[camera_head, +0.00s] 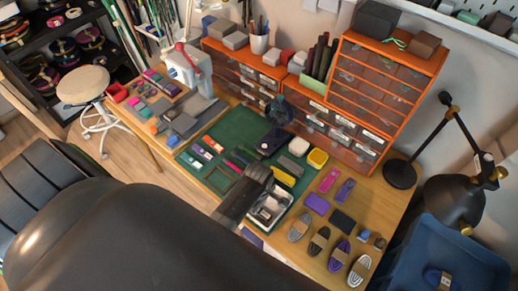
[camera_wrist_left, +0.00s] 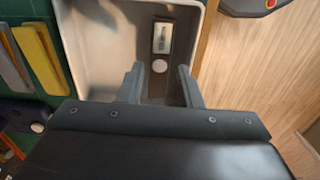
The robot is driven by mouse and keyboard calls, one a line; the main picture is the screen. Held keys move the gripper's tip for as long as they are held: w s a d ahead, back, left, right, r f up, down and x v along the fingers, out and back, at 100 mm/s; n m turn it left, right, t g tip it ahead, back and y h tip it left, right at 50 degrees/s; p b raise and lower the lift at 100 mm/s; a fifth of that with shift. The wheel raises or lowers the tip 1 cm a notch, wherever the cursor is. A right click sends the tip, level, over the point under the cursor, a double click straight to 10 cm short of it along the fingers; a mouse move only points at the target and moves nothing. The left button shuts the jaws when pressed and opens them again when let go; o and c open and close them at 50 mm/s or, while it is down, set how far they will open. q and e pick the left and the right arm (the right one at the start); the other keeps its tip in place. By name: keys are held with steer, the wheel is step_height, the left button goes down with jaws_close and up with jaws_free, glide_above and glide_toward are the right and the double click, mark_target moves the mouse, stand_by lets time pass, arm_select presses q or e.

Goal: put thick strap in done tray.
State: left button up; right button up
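A pale grey-white tray (camera_wrist_left: 84,48) lies below my left gripper in the wrist view; its rim also shows in the head view (camera_head: 252,222). A dark brown strap (camera_wrist_left: 160,75) with a silver plate and a pale round snap lies inside it, and I take it to be the thick strap. My left gripper (camera_wrist_left: 160,88) is open, with one finger on each side of the strap's lower part and gaps to both sides. In the head view my left gripper (camera_head: 262,190) is over the tray and hides part of it. My right gripper is not in view.
A green mat (camera_head: 232,130) with several small tools and blocks lies behind the tray. Bundled cords (camera_head: 340,253) lie to its right. Orange drawer units (camera_head: 375,85) line the back. A black lamp (camera_head: 455,200) and a blue bin (camera_head: 480,262) stand at right.

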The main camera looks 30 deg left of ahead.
arm_select(q)
step_height(320, 180, up, 9)
stand_by(0.4)
stand_by(0.4)
